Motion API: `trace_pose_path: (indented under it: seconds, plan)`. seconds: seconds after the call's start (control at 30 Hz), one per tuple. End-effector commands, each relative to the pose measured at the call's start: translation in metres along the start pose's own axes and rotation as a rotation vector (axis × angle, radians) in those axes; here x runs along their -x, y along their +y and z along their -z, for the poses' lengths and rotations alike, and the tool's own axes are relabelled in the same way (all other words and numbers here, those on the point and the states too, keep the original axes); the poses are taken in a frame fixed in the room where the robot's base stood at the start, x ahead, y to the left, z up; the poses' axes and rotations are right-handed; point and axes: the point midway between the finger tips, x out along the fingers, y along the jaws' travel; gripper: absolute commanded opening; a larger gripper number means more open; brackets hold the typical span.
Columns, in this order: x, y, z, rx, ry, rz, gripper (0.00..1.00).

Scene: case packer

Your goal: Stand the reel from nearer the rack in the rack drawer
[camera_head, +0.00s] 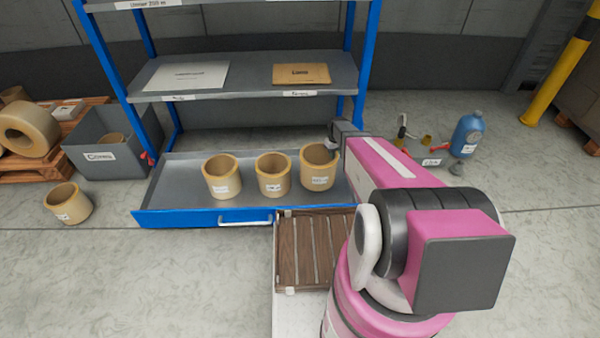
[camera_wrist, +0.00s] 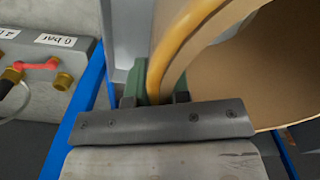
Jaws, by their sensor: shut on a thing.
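The blue rack has its grey drawer (camera_head: 185,170) pulled out at the bottom. Three tan, labelled, hollow reels are in it in a row: a left reel (camera_head: 221,178), a middle reel (camera_head: 273,176) and a right reel (camera_head: 319,170). All three look upright with open ends up. My gripper (camera_head: 336,143) is at the back right rim of the right reel. In the wrist view my gripper (camera_wrist: 155,95) is shut on the wall of this reel (camera_wrist: 195,30), with green finger pads either side. The reel's base is hidden there, so I cannot tell whether it touches the drawer floor.
Another reel (camera_head: 68,204) stands on the floor at left, near a grey bin (camera_head: 108,150) and a pallet (camera_head: 30,170) with a large reel. A slatted wooden deck (camera_head: 303,250) is in front of the drawer. A blue bottle (camera_head: 467,135) stands at right. Shelves overhang the drawer's back.

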Motion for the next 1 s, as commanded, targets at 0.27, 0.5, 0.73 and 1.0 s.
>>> trace_pose_path:
  seconds: [0.27, 0.5, 0.73, 1.0]
  plan:
    - [-0.030, 0.000, 0.001, -0.001, -0.001, 0.002, 0.00]
    - [-0.060, 0.000, 0.001, -0.001, 0.000, 0.001, 0.00]
    - [-0.078, 0.000, 0.001, -0.002, -0.001, 0.002, 0.00]
    - [-0.098, 0.000, 0.000, -0.002, 0.000, 0.001, 0.00]
